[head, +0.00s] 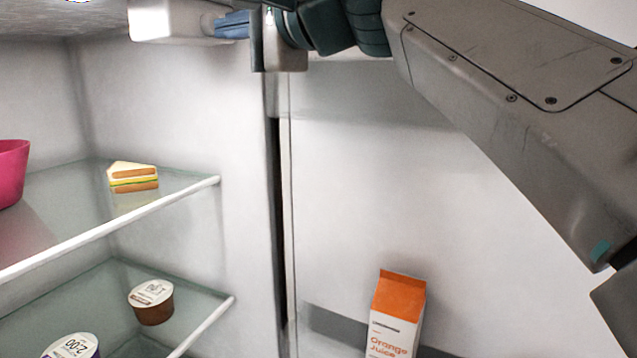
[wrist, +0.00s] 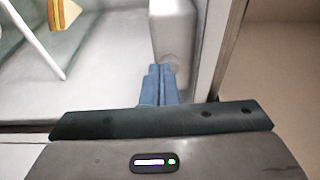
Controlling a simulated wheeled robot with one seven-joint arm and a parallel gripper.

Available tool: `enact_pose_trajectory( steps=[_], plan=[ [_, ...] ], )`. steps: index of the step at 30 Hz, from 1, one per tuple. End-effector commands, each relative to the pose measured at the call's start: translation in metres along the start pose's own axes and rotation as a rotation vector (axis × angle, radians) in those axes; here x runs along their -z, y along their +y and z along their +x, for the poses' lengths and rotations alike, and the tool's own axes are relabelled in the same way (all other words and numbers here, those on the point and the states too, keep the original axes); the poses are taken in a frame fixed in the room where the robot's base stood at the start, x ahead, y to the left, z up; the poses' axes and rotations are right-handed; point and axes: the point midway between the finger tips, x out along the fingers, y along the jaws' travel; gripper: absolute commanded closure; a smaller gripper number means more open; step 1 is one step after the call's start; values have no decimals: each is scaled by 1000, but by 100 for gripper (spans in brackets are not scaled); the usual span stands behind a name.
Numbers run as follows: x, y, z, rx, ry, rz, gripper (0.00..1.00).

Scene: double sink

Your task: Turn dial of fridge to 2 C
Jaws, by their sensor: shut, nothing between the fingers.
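The fridge's white control housing (head: 168,20) is at the top of the fridge's inner right wall in the head view. It also shows in the wrist view (wrist: 173,35) just beyond the fingers. A small pale rounded part at its near end, perhaps the dial (head: 208,22), sits by my fingertips. No numbers or setting can be read. My gripper (head: 221,25) has blue fingers, which are together and empty in the wrist view (wrist: 159,72). The fingertips are at or very near the dial end; I cannot tell if they touch.
Glass shelves on the left hold a pink bowl (head: 12,172), a sandwich (head: 133,177) and cups (head: 151,301). An orange juice carton (head: 396,315) stands in the open door's rack (head: 337,326). My arm crosses the upper right, in front of the door (head: 370,170).

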Motion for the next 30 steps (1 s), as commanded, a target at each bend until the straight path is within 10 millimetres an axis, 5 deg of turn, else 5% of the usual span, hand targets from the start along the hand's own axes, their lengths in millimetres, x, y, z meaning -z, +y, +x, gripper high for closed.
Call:
enact_pose_trajectory(
  steps=[10, 30],
  plan=[
    [-9, 0, 32, -1, -2, -1, 100],
    [-8, -1, 34, 0, -2, -1, 100]
  ],
)
